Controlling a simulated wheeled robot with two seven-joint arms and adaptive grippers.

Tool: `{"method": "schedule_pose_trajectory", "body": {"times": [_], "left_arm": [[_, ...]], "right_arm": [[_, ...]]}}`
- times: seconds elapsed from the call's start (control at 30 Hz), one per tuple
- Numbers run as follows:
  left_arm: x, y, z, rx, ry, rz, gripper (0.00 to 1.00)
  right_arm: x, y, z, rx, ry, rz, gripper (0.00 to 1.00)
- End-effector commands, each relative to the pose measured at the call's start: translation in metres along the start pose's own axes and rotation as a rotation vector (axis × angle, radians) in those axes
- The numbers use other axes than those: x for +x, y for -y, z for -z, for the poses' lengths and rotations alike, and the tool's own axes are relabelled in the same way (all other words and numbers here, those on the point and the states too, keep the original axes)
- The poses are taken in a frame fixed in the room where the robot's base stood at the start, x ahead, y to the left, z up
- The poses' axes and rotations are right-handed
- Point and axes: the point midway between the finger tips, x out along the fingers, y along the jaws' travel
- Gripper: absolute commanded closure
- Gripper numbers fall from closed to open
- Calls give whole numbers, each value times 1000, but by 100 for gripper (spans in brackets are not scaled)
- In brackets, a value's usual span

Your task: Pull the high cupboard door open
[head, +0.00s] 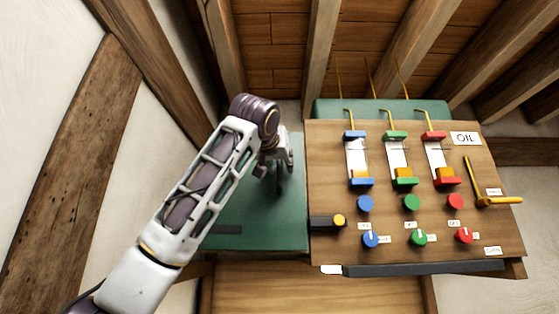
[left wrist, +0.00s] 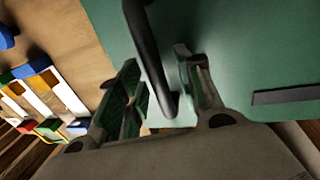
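The high cupboard door (head: 262,222) is a flat green panel left of the wooden control board. It looks shut; no gap shows at its edge. It fills much of the left wrist view (left wrist: 245,55). Its black bar handle (left wrist: 150,60) stands upright near the door's right side; in the head view the handle (head: 280,182) is partly hidden by my gripper. My left gripper (head: 271,170) is at the door. In the left wrist view its two fingers (left wrist: 157,62) are apart, one on each side of the handle, with gaps visible. My right gripper is not in view.
A wooden board (head: 325,160) with coloured gauges, buttons, knobs and a yellow lever (head: 478,185) stands just right of the door. A dark strip (head: 226,229) lies low on the door. Ceiling beams are overhead, and a timbered wall stands on the left.

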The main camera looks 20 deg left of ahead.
Motion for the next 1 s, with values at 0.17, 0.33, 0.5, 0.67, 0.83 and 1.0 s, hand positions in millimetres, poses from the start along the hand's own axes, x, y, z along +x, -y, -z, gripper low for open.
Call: {"method": "schedule_pose_trajectory", "body": {"times": [0.17,0.33,0.5,0.67,0.83,1.0], "left_arm": [[1,0,0,0,0,0,65],[1,0,0,0,0,0,67],[1,0,0,0,-1,0,89],[1,0,0,0,-1,0,100],[1,0,0,0,-1,0,100],[0,1,0,-1,-1,-2,100]], "right_arm": [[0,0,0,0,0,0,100],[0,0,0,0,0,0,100],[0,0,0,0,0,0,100],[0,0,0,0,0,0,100],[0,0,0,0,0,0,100],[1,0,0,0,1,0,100]]}}
